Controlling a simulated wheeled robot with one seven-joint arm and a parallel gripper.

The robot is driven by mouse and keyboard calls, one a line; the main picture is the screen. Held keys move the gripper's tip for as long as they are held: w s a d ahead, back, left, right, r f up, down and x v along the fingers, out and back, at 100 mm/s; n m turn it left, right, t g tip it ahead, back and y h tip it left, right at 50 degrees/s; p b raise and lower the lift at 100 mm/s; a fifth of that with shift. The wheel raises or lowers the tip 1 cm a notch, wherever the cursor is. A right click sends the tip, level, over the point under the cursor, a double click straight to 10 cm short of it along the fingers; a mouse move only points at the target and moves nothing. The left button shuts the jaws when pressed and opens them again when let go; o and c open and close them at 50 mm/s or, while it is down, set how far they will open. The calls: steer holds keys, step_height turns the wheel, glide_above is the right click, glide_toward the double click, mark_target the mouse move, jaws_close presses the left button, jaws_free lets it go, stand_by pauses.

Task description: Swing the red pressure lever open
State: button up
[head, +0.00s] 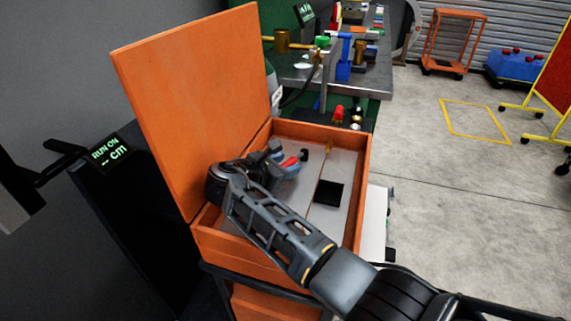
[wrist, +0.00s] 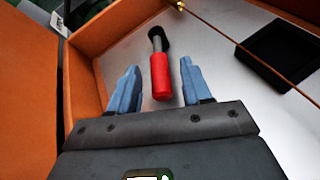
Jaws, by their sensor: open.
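The red pressure lever (wrist: 160,76) shows in the wrist view as a red grip on a grey rod that runs to a dark round pivot (wrist: 159,36). My gripper (wrist: 158,88) is open, with a blue finger on each side of the red grip and gaps on both sides. In the head view my gripper (head: 284,163) is inside the orange box, low over its metal panel. My arm hides part of the panel in the head view.
The orange box (head: 365,170) has raised walls and an upright lid (head: 195,95) at the left. A black square recess (head: 329,192) and a thin brass rod (head: 328,147) lie right of my gripper. A workbench (head: 372,78) stands behind; the floor at right is mostly clear.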

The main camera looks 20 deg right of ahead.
steer(key=shift+r, duration=0.1)
steer(key=shift+r, duration=0.35)
step_height(320, 180, up, 3)
steer(key=shift+f, duration=0.1)
steer(key=s+d+r, duration=0.5)
steer(key=d+r, duration=0.2)
steer(key=d, duration=0.3)
steer(key=shift+s, duration=0.35)
steer(key=shift+d+r, duration=0.1)
steer(key=shift+c, duration=0.4)
